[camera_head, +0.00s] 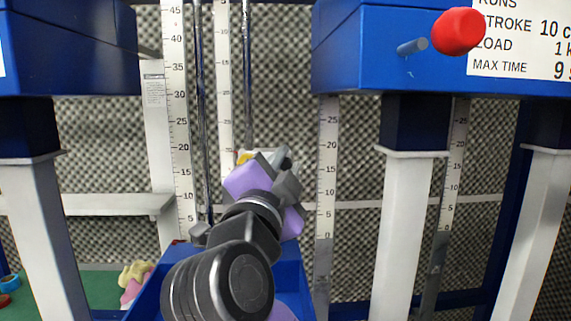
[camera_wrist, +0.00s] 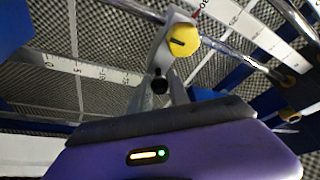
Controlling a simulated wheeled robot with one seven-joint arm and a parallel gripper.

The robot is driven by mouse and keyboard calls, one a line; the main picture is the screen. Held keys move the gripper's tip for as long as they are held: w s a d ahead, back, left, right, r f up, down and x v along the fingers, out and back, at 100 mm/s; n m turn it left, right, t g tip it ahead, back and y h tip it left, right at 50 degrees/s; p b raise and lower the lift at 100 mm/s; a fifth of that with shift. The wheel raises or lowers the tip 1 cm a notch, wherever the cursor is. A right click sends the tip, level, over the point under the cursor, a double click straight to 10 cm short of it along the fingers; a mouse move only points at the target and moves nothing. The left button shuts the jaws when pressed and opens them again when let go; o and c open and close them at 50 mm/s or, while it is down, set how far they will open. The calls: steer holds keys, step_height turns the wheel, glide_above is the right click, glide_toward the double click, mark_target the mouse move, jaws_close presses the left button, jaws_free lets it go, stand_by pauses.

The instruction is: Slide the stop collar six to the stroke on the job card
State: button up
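The job card (camera_head: 520,40) at the upper right of the head view reads STROKE 10 c, its edge cut off. In the wrist view a pale grey stop collar (camera_wrist: 178,18) with a yellow slotted knob (camera_wrist: 184,40) sits at a metal rod (camera_wrist: 130,10). No number on it is legible. My gripper (camera_wrist: 162,88) is right below the collar, its grey fingers close to a dark round end. I cannot tell whether they grip it. In the head view my purple wrist hides most of the collar; a bit of yellow (camera_head: 243,157) shows.
Upright scales (camera_head: 182,130) and rods (camera_head: 247,70) stand behind my arm. Blue beams (camera_head: 350,60) on white posts (camera_head: 405,220) flank it. A red knob (camera_head: 458,31) sticks out at the upper right. A blue tray (camera_head: 150,290) is below.

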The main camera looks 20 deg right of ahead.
jaws_close()
stand_by(1.0)
